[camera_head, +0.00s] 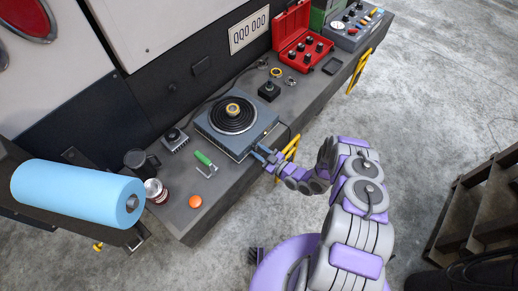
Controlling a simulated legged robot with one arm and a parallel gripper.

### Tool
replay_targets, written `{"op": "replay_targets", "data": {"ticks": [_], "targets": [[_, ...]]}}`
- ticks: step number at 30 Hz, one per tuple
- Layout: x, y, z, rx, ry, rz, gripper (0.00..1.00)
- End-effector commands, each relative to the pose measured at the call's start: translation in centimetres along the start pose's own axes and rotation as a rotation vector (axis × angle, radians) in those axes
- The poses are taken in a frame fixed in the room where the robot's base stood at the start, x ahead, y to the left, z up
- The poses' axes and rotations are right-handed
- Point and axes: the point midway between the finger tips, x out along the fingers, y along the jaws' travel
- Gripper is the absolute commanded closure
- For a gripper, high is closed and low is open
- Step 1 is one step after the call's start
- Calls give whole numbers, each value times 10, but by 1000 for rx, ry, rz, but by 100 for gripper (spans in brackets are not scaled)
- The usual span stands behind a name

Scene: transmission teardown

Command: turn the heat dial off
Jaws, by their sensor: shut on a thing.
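A blue-grey hot plate (206,122) with a black coiled burner (225,125) stands on the dark bench. A round part with a yellow ring (232,108) sits at the middle of the burner. My gripper (262,152) is at the hot plate's front right side, near its lower edge. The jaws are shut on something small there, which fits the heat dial. The dial itself is hidden by the jaws, so I cannot tell its setting.
On the bench (175,212) lie a green-handled tool (204,159), an orange disc (195,201), a can (155,190) and a dark mug (138,160). A red case (300,48) stands open at the back. A blue roll (75,192) is at the left.

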Motion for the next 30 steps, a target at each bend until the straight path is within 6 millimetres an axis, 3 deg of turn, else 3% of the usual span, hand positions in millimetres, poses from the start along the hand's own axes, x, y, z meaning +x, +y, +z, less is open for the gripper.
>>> {"op": "replay_targets", "data": {"ticks": [30], "targets": [[0,0,0,-958,-2,-4,96]]}}
